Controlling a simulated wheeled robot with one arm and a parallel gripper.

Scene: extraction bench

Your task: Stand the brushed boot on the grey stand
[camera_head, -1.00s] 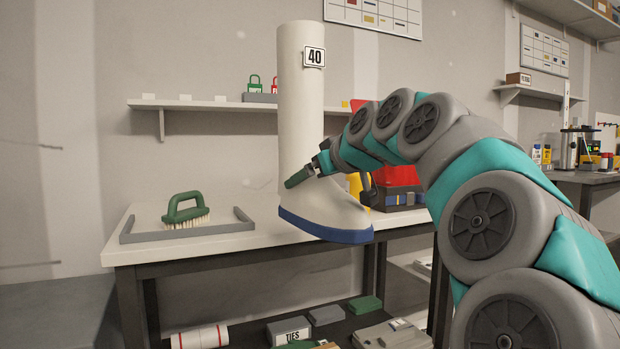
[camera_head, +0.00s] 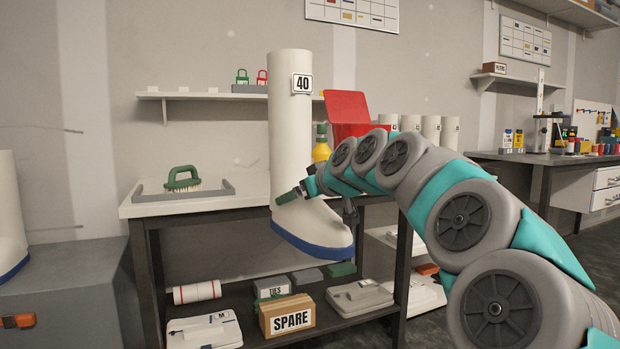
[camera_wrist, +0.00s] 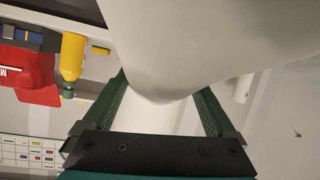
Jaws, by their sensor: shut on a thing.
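A tall white boot (camera_head: 290,135) with a blue sole and a tag "40" is held upright in the air in front of the bench. It also fills the top of the wrist view (camera_wrist: 190,45). My gripper (camera_head: 290,196) is shut on it at the ankle, with a green finger on either side in the wrist view (camera_wrist: 163,90). At the left edge, a grey block (camera_head: 80,285) bears another white boot (camera_head: 8,215) with a blue sole, cut off by the frame. I cannot tell whether this block is the grey stand. A green-handled brush (camera_head: 183,180) lies in a grey tray (camera_head: 228,188) on the bench.
The bench (camera_head: 145,208) stands behind the held boot. A yellow bottle (camera_head: 321,150), a red open box (camera_head: 347,107) and several white boots (camera_head: 430,128) are behind my arm. A SPARE box (camera_head: 287,315) and other items lie on the lower shelf. The grey block's right part looks clear.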

